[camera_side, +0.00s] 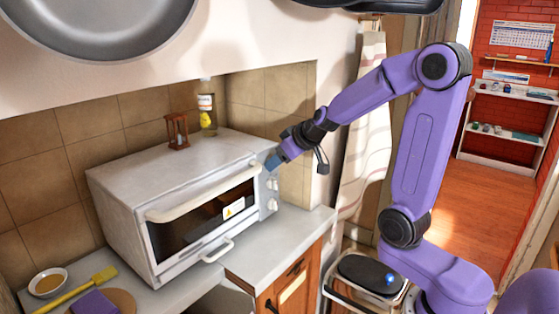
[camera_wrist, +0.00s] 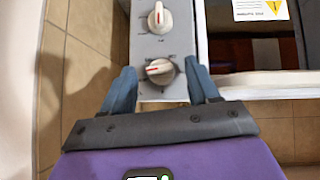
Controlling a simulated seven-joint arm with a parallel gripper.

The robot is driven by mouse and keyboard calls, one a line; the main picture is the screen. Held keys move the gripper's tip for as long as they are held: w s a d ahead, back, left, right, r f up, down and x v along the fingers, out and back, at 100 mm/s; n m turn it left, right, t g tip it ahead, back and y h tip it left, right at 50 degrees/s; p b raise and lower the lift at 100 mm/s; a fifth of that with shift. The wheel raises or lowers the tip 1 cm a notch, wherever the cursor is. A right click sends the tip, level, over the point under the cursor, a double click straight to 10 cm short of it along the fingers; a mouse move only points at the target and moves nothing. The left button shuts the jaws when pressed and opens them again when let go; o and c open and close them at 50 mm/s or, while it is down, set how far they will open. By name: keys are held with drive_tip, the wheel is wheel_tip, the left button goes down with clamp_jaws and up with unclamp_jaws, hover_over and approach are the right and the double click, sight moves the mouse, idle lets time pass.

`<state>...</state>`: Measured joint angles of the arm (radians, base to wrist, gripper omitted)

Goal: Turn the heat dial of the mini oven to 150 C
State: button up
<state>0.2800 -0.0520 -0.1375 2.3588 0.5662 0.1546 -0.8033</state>
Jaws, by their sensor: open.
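The white mini oven (camera_side: 180,170) stands on the counter, its control panel at the right end of its front. My gripper (camera_wrist: 160,68) is open at the top of the panel, with one blue finger on each side of a round dial (camera_wrist: 160,71). The dial's pale grip bar lies nearly level in the wrist view, with a red mark at its left end. I cannot read its scale or tell whether the fingers touch it. Another dial (camera_wrist: 160,18) shows farther up in that view. In the side view, my gripper (camera_side: 272,161) covers the panel's top; lower dials (camera_side: 272,184) show beneath.
The oven door is shut, with a long handle (camera_side: 205,193) and a warning label (camera_side: 234,208). An hourglass (camera_side: 177,131) and a bottle (camera_side: 207,110) stand on or behind the oven's top. A bowl (camera_side: 48,283) and a yellow brush (camera_side: 85,289) lie at left.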

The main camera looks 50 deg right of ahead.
drive_tip(key=shift+w+f, duration=0.25)
drive_tip(key=shift+f, duration=0.05)
drive_tip(key=c, duration=1)
drive_tip(key=shift+c, duration=0.2)
drive_tip(key=shift+d+m+y, duration=0.2)
drive_tip(key=shift+m+y, duration=0.2)
drive_tip(key=shift+y, duration=0.3)
drive_tip(key=m+y, duration=0.1)
drive_tip(key=y, duration=0.1)
drive_tip(key=m+y, duration=0.1)
drive_tip(key=y, duration=0.1)
drive_tip(key=m+t+y, duration=0.1)
drive_tip(key=m+y, duration=0.1)
drive_tip(key=y, duration=0.1)
drive_tip(key=shift+d+f, duration=0.2)
drive_tip(key=shift+d, duration=0.2)
